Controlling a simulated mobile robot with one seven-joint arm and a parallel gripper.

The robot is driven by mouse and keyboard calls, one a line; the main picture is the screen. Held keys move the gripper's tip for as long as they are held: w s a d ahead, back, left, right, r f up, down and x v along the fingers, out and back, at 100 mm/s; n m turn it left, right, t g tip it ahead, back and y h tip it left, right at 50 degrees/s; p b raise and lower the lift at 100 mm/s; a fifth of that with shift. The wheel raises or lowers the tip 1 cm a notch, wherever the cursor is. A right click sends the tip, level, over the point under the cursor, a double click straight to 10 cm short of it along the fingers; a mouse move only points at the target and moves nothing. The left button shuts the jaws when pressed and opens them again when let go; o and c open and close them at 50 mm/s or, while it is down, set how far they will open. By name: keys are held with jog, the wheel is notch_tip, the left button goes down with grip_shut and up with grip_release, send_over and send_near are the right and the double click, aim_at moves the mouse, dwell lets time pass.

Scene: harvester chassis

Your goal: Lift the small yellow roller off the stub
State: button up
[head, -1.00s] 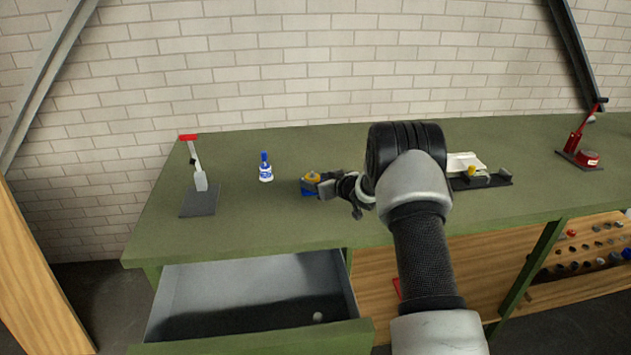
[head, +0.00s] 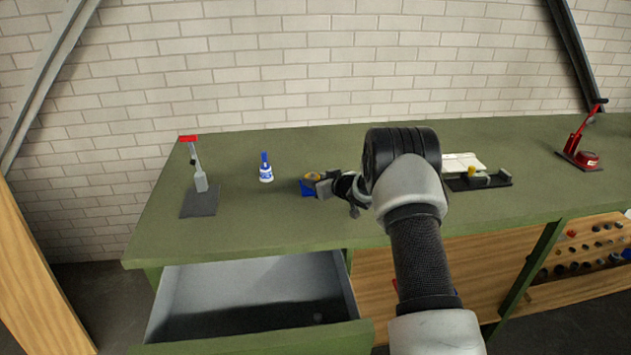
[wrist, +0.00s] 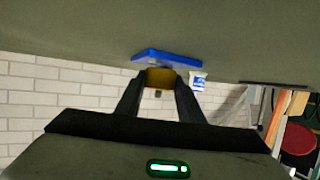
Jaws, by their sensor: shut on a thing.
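The small yellow roller (head: 312,176) is at the end of my arm, left of the middle of the bench in the head view. In the wrist view the yellow roller (wrist: 161,77) sits between the two fingertips. My gripper (head: 322,186) is shut on it; the fingers (wrist: 161,84) also show in the wrist view. A blue base (head: 306,189) lies on the bench under the roller, and its blue edge (wrist: 166,57) shows just beyond the roller in the wrist view. The stub is hidden, and I cannot tell whether the roller is clear of it.
A blue-and-white bottle (head: 265,170) and a grey stand with a red top (head: 200,183) are to the left. A black fixture with a yellow part (head: 478,181) lies right of my arm. A red tool (head: 580,152) stands far right. An open drawer (head: 255,300) juts out below.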

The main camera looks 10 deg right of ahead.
jog(key=shift+r+p, duration=2.15)
jog(key=shift+r, duration=0.95)
